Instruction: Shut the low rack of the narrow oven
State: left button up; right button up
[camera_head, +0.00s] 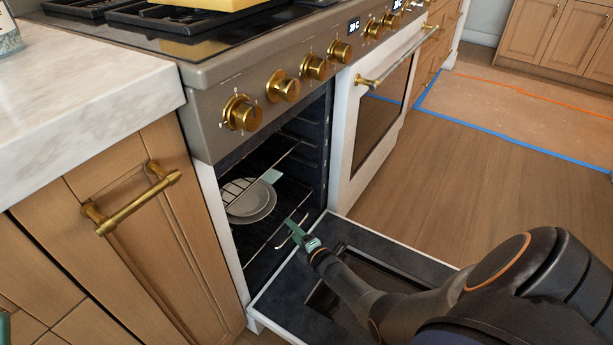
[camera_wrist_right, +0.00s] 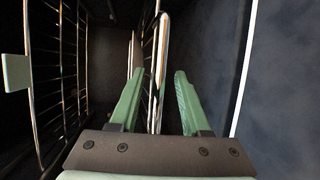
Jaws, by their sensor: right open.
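The narrow oven (camera_head: 222,112) stands open at the left of the range, its door (camera_head: 385,262) folded down flat. Inside, the low rack (camera_head: 280,247) shows as thin metal wires, its front end near the door opening. In the right wrist view its front bar (camera_wrist_right: 163,50) runs between my fingers. My right gripper (camera_head: 293,229) is open at the rack's front; its green fingers (camera_wrist_right: 158,95) lie on either side of the bar, and contact cannot be told. A small green part of my left gripper (camera_head: 4,327) shows at the lower left edge.
An upper rack (camera_head: 258,171) and white plates (camera_head: 249,203) are inside the oven; which surface bears the plates is unclear. Brass knobs (camera_head: 242,114) line the panel above. A wide closed oven (camera_head: 378,117) stands to the right. Wood floor (camera_head: 470,150) is clear beyond.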

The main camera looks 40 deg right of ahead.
pick_arm(q)
jog(key=shift+t, duration=0.3)
jog(key=r+p, duration=0.1)
jog(key=r, duration=0.1)
jog(key=r+p, duration=0.3)
jog(key=shift+s+a+r, duration=0.2)
jog(key=shift+a+r, duration=0.1)
jog(key=shift+r, duration=0.05)
pick_arm(e)
jog(key=v, duration=0.9)
jog(key=shift+s, duration=0.35)
jog(key=b+x, duration=0.7)
jog(key=x, duration=0.2)
jog(key=shift+w, duration=0.25)
pick_arm(q)
notch_tip(320, 180, down, 8)
jog(key=d, duration=0.1)
jog(key=shift+w+r, duration=0.15)
jog(key=shift+w, duration=0.05)
pick_arm(e)
jog(key=shift+r, duration=0.1)
jog(key=shift+c, duration=0.3)
